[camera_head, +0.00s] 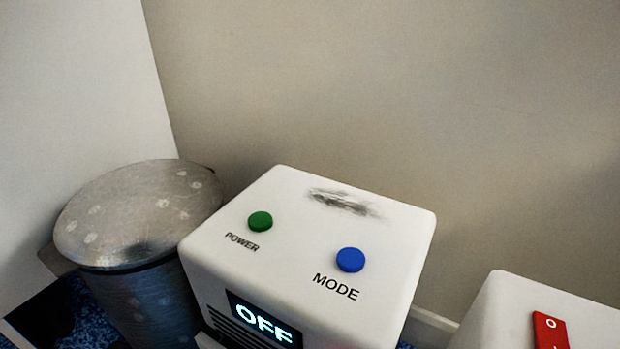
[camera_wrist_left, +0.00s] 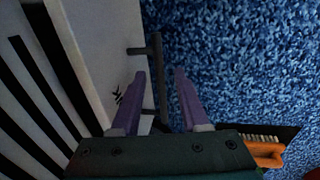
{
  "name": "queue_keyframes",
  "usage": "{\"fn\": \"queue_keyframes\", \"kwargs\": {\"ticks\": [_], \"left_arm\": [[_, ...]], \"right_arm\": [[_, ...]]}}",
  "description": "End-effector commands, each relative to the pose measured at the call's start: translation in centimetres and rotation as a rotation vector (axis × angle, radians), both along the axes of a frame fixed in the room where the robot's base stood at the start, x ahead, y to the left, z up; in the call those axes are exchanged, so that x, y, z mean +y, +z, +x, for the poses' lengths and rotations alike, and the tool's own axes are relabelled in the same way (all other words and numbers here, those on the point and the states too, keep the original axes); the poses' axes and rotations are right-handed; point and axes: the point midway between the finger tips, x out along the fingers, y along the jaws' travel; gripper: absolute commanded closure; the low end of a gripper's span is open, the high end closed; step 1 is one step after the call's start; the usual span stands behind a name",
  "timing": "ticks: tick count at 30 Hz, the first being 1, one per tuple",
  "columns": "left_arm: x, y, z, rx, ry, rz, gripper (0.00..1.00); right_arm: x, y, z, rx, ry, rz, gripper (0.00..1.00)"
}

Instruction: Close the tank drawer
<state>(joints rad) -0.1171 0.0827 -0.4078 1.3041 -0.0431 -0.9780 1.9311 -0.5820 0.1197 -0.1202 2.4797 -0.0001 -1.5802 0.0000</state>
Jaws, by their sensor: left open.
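The white machine (camera_head: 310,220) stands by the wall in the head view, with a green POWER button (camera_head: 260,221), a blue MODE button (camera_head: 350,260) and a display reading OFF (camera_head: 263,322). In the left wrist view, a white front panel (camera_wrist_left: 95,35) carries a dark bar handle (camera_wrist_left: 158,70); I cannot tell for certain that it is the tank drawer's, or how far it stands out. My left gripper (camera_wrist_left: 161,73) has purple fingers, open, one on each side of the bar in the picture. Contact is not clear. My right gripper is out of view.
A metal bin (camera_head: 140,225) stands close left of the machine. Another white unit with a red switch (camera_head: 550,330) is at the lower right. Blue speckled carpet (camera_wrist_left: 240,60) lies beyond the handle. An orange object with bristles (camera_wrist_left: 264,152) shows beside my left gripper.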

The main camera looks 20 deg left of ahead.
Motion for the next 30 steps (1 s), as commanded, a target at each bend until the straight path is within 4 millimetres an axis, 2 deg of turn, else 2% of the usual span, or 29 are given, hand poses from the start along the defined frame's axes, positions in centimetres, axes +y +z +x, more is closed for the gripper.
{"fn": "queue_keyframes", "kwargs": {"ticks": [2, 13, 30], "left_arm": [[0.01, 0.02, 0.01, 0.0, 0.0, 0.0, 0.58], [0.0, 0.02, -0.01, 0.0, -0.001, 0.0, 0.99], [0.0, 0.01, -0.02, 0.0, -0.001, 0.0, 1.0]], "right_arm": [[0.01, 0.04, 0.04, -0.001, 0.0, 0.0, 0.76], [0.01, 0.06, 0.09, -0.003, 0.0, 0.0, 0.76], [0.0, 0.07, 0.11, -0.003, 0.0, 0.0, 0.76]]}}
